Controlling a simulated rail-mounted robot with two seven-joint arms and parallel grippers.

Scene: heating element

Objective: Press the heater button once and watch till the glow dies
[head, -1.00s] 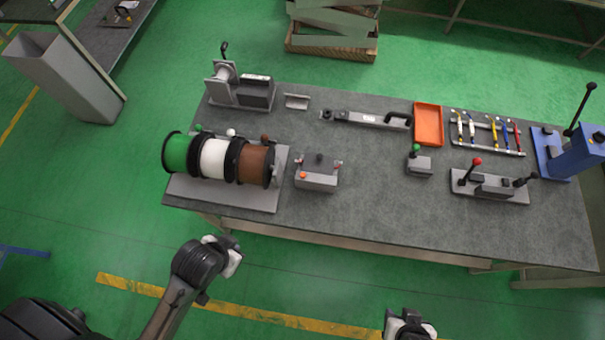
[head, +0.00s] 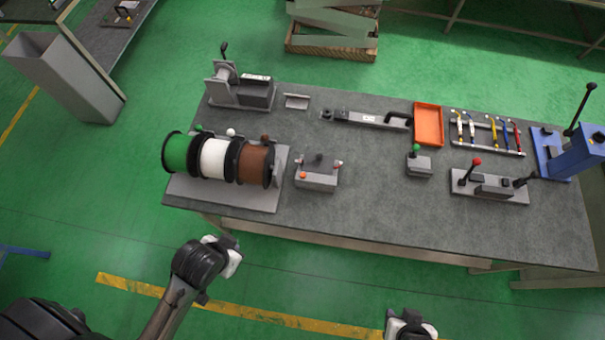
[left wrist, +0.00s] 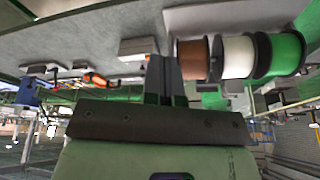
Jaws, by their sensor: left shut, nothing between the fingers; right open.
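The heater (head: 316,180) is a small grey box on the near left part of the workbench, with an orange-red button (head: 303,174) on its top left. Two small posts stand on it; no clear glow shows between them. In the left wrist view the heater (left wrist: 135,47) is partly visible left of the brown spool. My left gripper (head: 234,252) is off the bench's front edge, below and left of the heater and apart from it. Its fingers (left wrist: 166,80) are shut and empty in the left wrist view. My right gripper (head: 410,324) is open at the bottom edge, away from the bench.
Green, white and brown spools (head: 213,158) stand left of the heater on the workbench (head: 370,205). A small box with a green-knobbed lever (head: 418,165), an orange tray (head: 428,124) and a red-knobbed lever device (head: 490,187) are to its right. The bench between is clear.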

